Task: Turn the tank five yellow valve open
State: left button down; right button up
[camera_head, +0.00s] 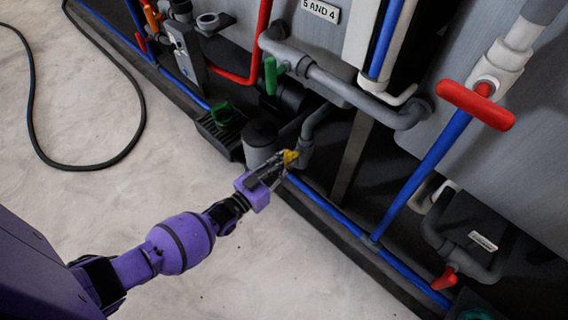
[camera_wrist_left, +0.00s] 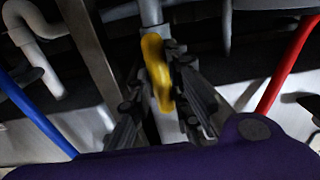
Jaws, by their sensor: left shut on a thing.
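The yellow valve handle (camera_head: 290,157) sits low on a grey pipe beside the tanks in the head view. My left gripper (camera_head: 283,162) reaches it from the lower left and is shut on it. In the left wrist view the yellow valve (camera_wrist_left: 157,72) stands lengthwise between the dark fingers of my left gripper (camera_wrist_left: 168,90), in front of a grey vertical pipe. The fingers cover part of the handle. My right gripper is not in view.
A red T-handle valve (camera_head: 476,104) is at the right, with a small red valve (camera_head: 444,279) below it. Green handles (camera_head: 270,76) and a grey cylinder (camera_head: 260,140) stand near the gripper. A blue pipe (camera_head: 330,209) runs along the floor edge. Pale floor (camera_head: 260,270) is clear; a black hose (camera_head: 85,166) lies left.

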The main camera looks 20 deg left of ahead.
pick_arm(q)
jog(key=c, duration=1.6)
grip_release()
jog(key=shift+c, duration=0.2)
jog(key=v, duration=1.2)
